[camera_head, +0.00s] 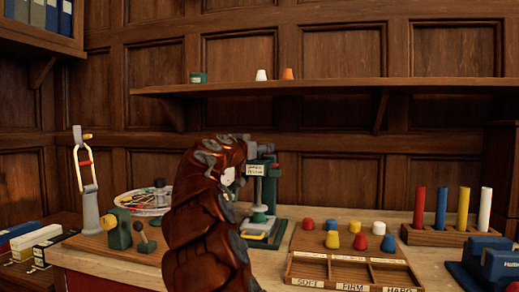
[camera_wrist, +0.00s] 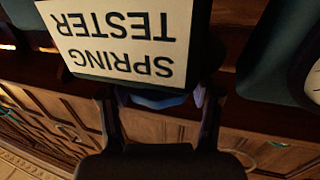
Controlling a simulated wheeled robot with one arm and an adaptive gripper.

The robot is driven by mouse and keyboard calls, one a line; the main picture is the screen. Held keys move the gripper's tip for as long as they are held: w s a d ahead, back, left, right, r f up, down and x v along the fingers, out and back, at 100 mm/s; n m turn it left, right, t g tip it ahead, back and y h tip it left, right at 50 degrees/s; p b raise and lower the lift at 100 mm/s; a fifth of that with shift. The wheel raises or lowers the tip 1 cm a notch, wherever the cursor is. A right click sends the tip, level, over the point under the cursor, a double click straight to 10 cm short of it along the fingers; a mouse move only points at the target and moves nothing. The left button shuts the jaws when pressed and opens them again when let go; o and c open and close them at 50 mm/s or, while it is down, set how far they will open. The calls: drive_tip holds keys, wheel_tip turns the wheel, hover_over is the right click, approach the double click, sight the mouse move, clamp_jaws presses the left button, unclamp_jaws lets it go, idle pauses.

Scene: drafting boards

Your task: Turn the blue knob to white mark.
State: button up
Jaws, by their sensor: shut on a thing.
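The spring tester (camera_head: 271,190) stands on the bench right behind my arm, with its label (camera_head: 255,169) facing me. In the wrist view the label (camera_wrist: 120,38) appears upside down and reads SPRING TESTER. Below it, the blue knob (camera_wrist: 155,101) shows as a small strip between the dark fingers of my gripper (camera_wrist: 160,104). My gripper is shut on the knob; the label and tester body hide most of it. A small pale patch lies by the right finger; I cannot tell whether it is the white mark. My arm hides the gripper and knob in the head view.
Coloured plugs stand behind a divided tray (camera_head: 350,270) labelled SOFT, FIRM, HARD. A rack (camera_head: 445,238) of coloured rods is farther right. A green-and-wood device (camera_head: 120,230) and a round dish (camera_head: 140,201) are left of my arm. A shelf (camera_head: 340,88) runs above.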

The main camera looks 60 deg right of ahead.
drive_tip(key=c, duration=0.4)
drive_tip(key=shift+c, duration=0.2)
drive_tip(key=shift+f+t, duration=0.15)
drive_tip(key=shift+t, duration=0.15)
